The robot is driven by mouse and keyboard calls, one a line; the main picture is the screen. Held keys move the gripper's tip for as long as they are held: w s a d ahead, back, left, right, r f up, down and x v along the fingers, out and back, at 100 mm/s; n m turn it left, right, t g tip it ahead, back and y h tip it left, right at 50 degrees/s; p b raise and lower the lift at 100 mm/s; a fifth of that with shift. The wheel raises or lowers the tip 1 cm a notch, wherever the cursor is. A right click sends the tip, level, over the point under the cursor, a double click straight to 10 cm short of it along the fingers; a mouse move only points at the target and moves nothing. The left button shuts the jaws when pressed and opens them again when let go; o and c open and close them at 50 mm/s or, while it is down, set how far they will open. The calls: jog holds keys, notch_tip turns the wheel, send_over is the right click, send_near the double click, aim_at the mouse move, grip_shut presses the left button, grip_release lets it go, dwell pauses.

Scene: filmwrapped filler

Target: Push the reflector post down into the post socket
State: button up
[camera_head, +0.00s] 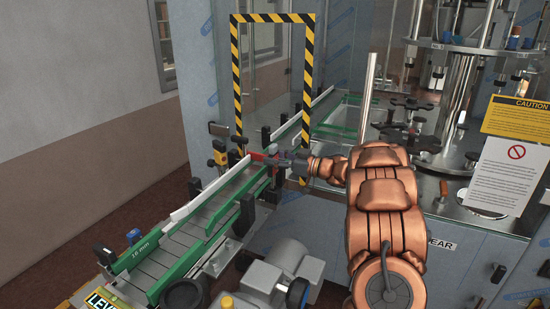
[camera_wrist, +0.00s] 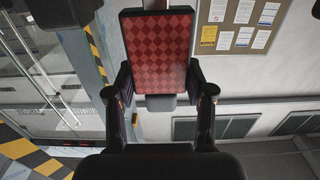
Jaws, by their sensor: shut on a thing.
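The reflector post shows in the wrist view as a red chequered reflector plate (camera_wrist: 158,48), with a grey piece at its top edge and another below it. My gripper (camera_wrist: 160,88) has one dark finger at each side of the plate and is shut on it. In the head view my gripper (camera_head: 284,162) is over the far part of the conveyor's near stretch, beside its rail. A small red patch of the reflector (camera_head: 257,157) shows just left of the fingers. I cannot make out the post socket, or whether the post's foot is in it.
The conveyor (camera_head: 205,220) has green sides, a white guide rail (camera_head: 205,188) and several black brackets. A yellow-black striped frame (camera_head: 310,90) stands around the machine opening behind. A grey motor (camera_head: 285,265) is below. The machine's carousel (camera_head: 460,90) stands at right.

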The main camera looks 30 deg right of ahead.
jog(key=shift+f, duration=0.55)
jog(key=o, duration=1.3)
jog(key=shift+o, duration=0.2)
jog(key=v, duration=1.2)
jog(key=shift+w, duration=0.1)
